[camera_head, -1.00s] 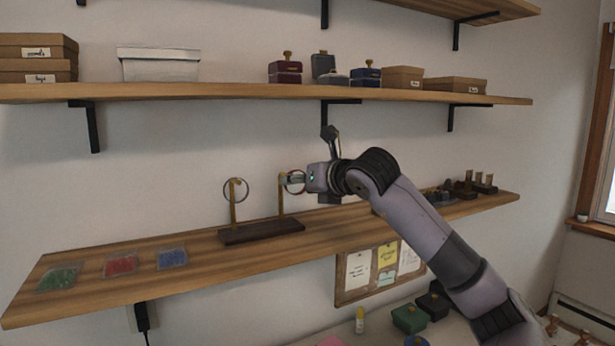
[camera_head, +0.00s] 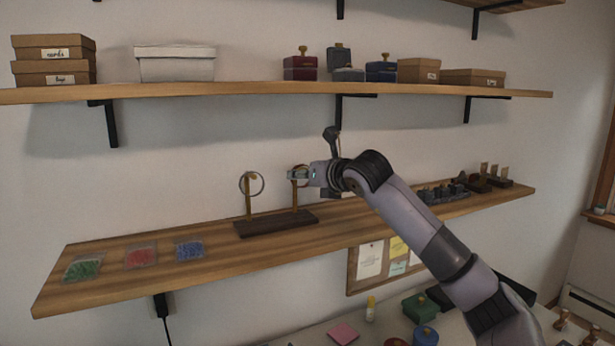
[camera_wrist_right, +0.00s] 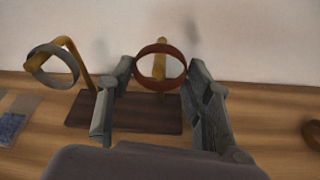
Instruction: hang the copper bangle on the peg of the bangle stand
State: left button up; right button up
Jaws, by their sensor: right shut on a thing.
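The bangle stand has a dark base (camera_head: 276,223) and two brass posts on the middle shelf. A grey bangle (camera_wrist_right: 36,76) hangs at the left post's peg; it also shows in the head view (camera_head: 241,185). My right gripper (camera_head: 296,175) is shut on the copper bangle (camera_wrist_right: 160,48) at the top of the right post (camera_head: 295,196). In the wrist view the bangle is upright between the fingers, and the right peg (camera_wrist_right: 160,68) shows through its opening. I cannot tell whether the peg end passes through the ring. My left gripper is out of view.
Green (camera_head: 84,267), red (camera_head: 140,257) and blue (camera_head: 189,249) bead packets lie left of the stand. Dark display pieces (camera_head: 443,191) stand to its right. The upper shelf (camera_head: 260,93), with boxes on it, runs above my gripper. Shelf between packets and stand is clear.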

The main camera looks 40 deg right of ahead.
jog(key=o, duration=1.2)
jog(key=shift+s, duration=0.1)
jog(key=v, duration=1.2)
dwell(0.4)
